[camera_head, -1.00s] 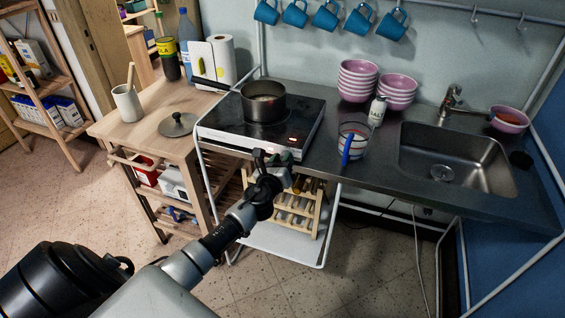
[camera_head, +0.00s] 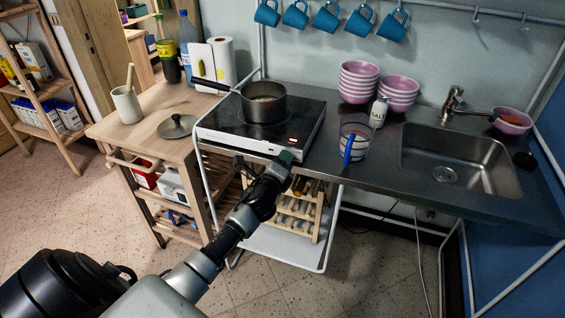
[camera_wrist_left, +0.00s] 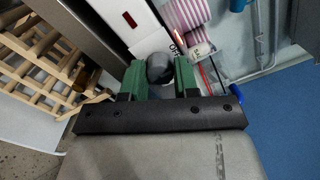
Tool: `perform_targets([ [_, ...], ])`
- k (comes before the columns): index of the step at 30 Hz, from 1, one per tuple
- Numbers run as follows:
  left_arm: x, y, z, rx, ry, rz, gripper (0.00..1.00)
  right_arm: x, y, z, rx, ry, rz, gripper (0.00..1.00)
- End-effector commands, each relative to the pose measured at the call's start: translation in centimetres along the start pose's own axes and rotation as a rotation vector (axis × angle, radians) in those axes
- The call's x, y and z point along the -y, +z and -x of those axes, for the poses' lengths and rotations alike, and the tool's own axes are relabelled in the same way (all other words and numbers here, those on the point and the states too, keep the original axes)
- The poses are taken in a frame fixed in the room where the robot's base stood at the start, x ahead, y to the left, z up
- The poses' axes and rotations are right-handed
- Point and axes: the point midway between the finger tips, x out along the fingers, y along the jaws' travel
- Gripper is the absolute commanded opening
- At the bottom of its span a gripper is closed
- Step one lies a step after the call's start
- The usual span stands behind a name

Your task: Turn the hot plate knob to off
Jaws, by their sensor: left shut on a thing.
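The hot plate (camera_head: 225,138) sits on the left end of the counter, with a white front panel and a small lit red indicator (camera_head: 291,139). Its dark round knob (camera_wrist_left: 160,67) shows in the left wrist view between the two green fingers of my left gripper (camera_wrist_left: 160,80). The gripper is shut on the knob. Lettering that seems to read "OFF" is on the white panel close to the knob. In the head view my left gripper (camera_head: 284,160) is at the panel's front edge and hides the knob. My right gripper is not in view.
A pot (camera_head: 264,104) stands on the hot plate, its handle pointing left. A wooden trolley (camera_head: 150,135) is at left; a wooden bottle rack (camera_head: 298,217) is below.

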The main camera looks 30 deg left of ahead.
Motion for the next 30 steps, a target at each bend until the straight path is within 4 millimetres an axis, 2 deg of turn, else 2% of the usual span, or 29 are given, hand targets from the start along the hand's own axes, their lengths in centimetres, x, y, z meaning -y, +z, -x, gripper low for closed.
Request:
perform_targets([
  [17, -0.02, -0.01, 0.01, 0.000, 0.001, 0.040, 0.06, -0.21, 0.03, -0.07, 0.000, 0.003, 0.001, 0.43],
  [18, -0.03, -0.01, 0.01, 0.000, 0.001, 0.040, 0.31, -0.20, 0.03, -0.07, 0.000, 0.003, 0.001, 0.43],
  [23, -0.03, -0.01, 0.01, 0.000, 0.001, 0.039, 0.56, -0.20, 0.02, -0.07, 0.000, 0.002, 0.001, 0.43],
  [30, -0.02, -0.02, 0.02, 0.000, 0.001, 0.037, 0.56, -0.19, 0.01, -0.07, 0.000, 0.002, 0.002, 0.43],
])
